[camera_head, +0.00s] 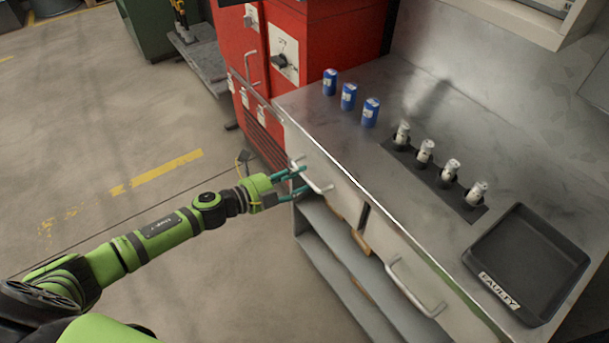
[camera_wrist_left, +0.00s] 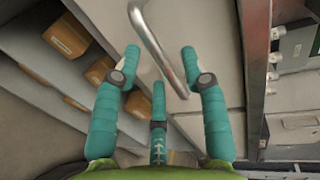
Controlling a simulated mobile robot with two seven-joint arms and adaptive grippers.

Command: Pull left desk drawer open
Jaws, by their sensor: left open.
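The left desk drawer (camera_head: 341,191) is a pale front panel under the metal desktop, and it looks flush with the desk. Its bar handle (camera_head: 318,184) sticks out from the front. In the left wrist view the handle (camera_wrist_left: 160,48) runs slantwise across the space between the fingers. My left gripper (camera_head: 290,183) is at this handle with its teal fingers spread. In the left wrist view my gripper (camera_wrist_left: 160,62) is open, with fingers on both sides of the bar; contact cannot be told. My right gripper is in neither view.
A second drawer handle (camera_head: 413,288) is to the right. Below are shelves with brown boxes (camera_wrist_left: 66,36). Blue cans (camera_head: 348,96), white cans (camera_head: 425,150) in a dark holder and a black "FAULTY" tray (camera_head: 527,258) stand on the desktop. A red cabinet (camera_head: 262,55) adjoins it.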

